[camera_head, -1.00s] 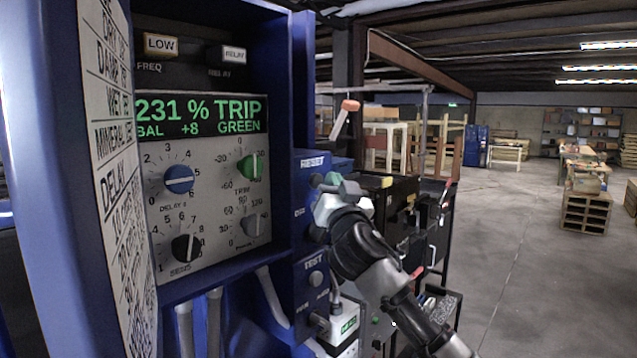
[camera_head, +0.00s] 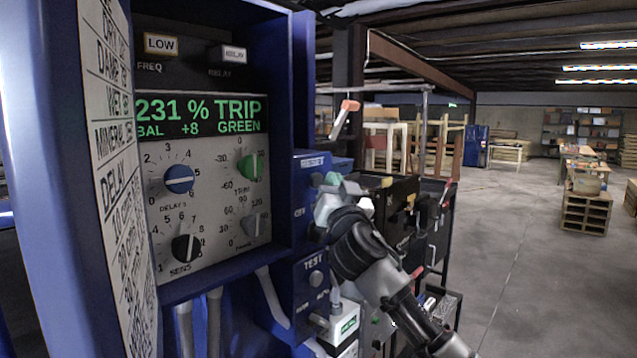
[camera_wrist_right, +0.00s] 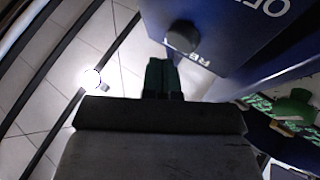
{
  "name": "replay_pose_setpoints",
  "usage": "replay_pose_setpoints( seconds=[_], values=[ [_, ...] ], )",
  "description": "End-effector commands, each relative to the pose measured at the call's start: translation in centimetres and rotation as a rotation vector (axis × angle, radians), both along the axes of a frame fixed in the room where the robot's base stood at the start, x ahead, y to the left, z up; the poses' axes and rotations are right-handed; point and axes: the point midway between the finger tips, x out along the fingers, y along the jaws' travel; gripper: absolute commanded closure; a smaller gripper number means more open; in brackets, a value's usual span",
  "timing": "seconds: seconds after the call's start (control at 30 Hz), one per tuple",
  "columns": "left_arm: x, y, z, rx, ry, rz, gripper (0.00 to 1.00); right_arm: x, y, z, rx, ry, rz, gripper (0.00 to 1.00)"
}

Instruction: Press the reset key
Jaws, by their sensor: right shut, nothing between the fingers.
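The reset key shows in the right wrist view as a dark round button (camera_wrist_right: 183,36) on a blue box beside partly visible lettering. In the head view a dark round knob (camera_head: 317,180), apparently this key, sits on the blue box below a small label (camera_head: 313,163). My right gripper (camera_head: 333,179) is beside it, its green fingertips shut and empty. In the right wrist view the shut fingers (camera_wrist_right: 161,72) point toward the key, slightly left of it. A small gap shows there in the picture; contact cannot be told. My left gripper is not in view.
The blue detector cabinet (camera_head: 295,130) has a display (camera_head: 198,117) reading "231 % TRIP, BAL +8, GREEN" and several dials. A TEST button (camera_head: 315,278) sits lower on the side box. A dark cart (camera_head: 430,225) stands behind my right arm. Open floor lies right.

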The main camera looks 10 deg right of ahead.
Motion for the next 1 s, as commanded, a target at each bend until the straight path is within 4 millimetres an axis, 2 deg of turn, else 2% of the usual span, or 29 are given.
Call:
replay_pose_setpoints(
  seconds=[0.23,1.0],
  values=[
    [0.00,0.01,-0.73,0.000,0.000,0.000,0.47,0.54,0.48,-0.10,0.003,0.000,0.001,1.00],
    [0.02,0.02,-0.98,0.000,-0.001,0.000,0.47,0.95,0.78,0.05,0.000,-0.001,0.000,1.00]
  ],
)
